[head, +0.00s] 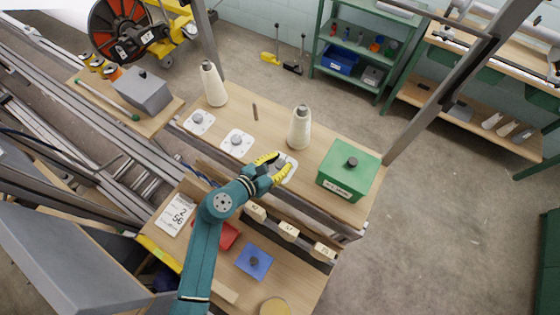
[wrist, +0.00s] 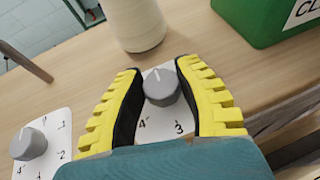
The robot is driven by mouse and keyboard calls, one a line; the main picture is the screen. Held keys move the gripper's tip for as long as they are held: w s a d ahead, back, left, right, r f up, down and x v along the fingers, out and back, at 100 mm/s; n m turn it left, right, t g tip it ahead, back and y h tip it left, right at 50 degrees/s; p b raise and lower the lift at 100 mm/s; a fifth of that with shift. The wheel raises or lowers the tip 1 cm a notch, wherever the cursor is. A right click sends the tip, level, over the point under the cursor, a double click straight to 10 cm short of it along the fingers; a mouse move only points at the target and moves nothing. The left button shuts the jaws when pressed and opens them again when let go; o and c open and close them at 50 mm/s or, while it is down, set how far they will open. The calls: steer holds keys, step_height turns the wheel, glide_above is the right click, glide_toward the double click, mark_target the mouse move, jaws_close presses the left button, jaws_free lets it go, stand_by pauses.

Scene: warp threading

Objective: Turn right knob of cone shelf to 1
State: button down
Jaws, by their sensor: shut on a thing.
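The cone shelf (head: 262,118) is a wooden board with three grey knobs on white dial plates. The right knob (wrist: 161,86) sits between the yellow and black fingers of my gripper (wrist: 163,92), which are shut on it. In the wrist view its white mark points up and slightly left. The numbers 4 and 3 show below it on its plate (wrist: 160,128); the fingers hide the plate's sides. In the head view my gripper (head: 276,168) covers most of this knob. The middle knob (head: 236,140) and left knob (head: 198,118) stand free to the left.
A white yarn cone (head: 299,130) stands just behind the right knob, and another cone (head: 212,86) stands farther left. A green box (head: 335,178) is close on the right. A thin brown peg (head: 255,112) stands between the cones.

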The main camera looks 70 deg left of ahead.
steer(key=shift+m+h, duration=0.3)
steer(key=shift+h, duration=0.1)
steer(key=m+h, duration=0.2)
steer(key=m+t+h+p, duration=0.1)
steer(key=m+h, duration=0.1)
steer(key=h, duration=0.1)
steer(key=shift+a+m+t, duration=0.1)
steer(key=shift+m+t, duration=0.2)
steer(key=m+h, duration=0.3)
steer(key=h, duration=0.1)
steer(key=shift+f+m, duration=0.15)
steer(key=shift+m, duration=0.15)
steer(key=shift+m+g+h+b, duration=0.75)
steer(key=shift+m+h, duration=0.45)
steer(key=shift+h, duration=0.3)
steer(key=shift+m, duration=0.3)
steer(key=c, duration=0.7)
jaws_free()
steer(key=shift+h, duration=0.3)
